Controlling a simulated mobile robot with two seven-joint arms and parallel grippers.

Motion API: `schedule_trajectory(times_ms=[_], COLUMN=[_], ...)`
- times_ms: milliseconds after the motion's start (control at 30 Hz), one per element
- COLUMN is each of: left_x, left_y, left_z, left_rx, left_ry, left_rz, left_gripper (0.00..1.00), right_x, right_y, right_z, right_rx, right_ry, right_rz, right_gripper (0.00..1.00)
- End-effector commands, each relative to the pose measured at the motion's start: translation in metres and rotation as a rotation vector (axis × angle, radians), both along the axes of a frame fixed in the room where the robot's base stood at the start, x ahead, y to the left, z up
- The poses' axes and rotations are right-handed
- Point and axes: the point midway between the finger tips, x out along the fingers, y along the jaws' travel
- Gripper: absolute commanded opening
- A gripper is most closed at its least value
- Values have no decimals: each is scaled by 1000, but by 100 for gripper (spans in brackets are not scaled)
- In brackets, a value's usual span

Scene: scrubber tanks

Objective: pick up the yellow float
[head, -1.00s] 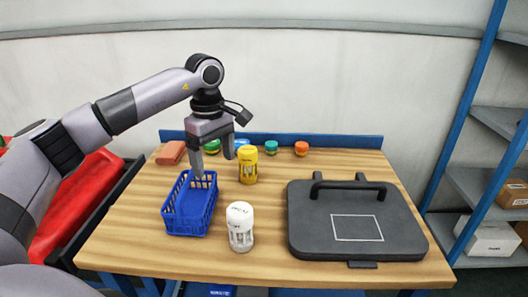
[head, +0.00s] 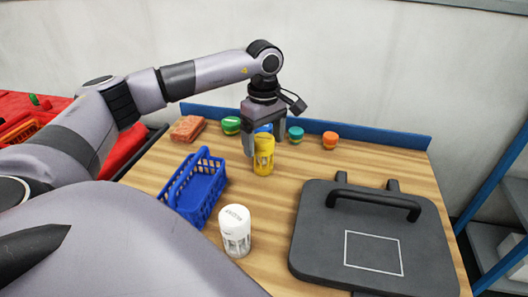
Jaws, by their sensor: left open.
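The yellow float (head: 264,158), a yellow cylinder with a clear windowed middle, stands upright on the wooden table (head: 330,170). My left gripper (head: 264,147) points down at the float's upper part, with its fingers spread to either side of it in the picture. It is open and holds nothing. The float's top covers part of the gap between the fingers, and I cannot tell whether they touch it. My right gripper is not in view.
A white-capped float (head: 235,232) stands nearer, beside a blue basket (head: 198,190). A large dark case (head: 372,240) with a handle fills the right. Green (head: 231,125), teal (head: 296,134) and orange (head: 330,140) lidded items and a reddish-brown block (head: 187,128) line the back.

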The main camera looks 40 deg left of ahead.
Motion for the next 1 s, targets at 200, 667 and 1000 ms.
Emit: schedule_trajectory(times_ms=[200, 667, 1000], left_x=[-1, 0, 0], left_y=[0, 0, 0], left_z=[-22, -23, -19], left_rx=[0, 0, -1], left_ry=[1, 0, -3], left_rz=[0, -1, -1], left_gripper=[84, 28, 28], right_x=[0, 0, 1], right_y=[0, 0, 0], right_z=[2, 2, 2], right_rx=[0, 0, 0], right_ry=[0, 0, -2], right_rz=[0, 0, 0], right_gripper=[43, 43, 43])
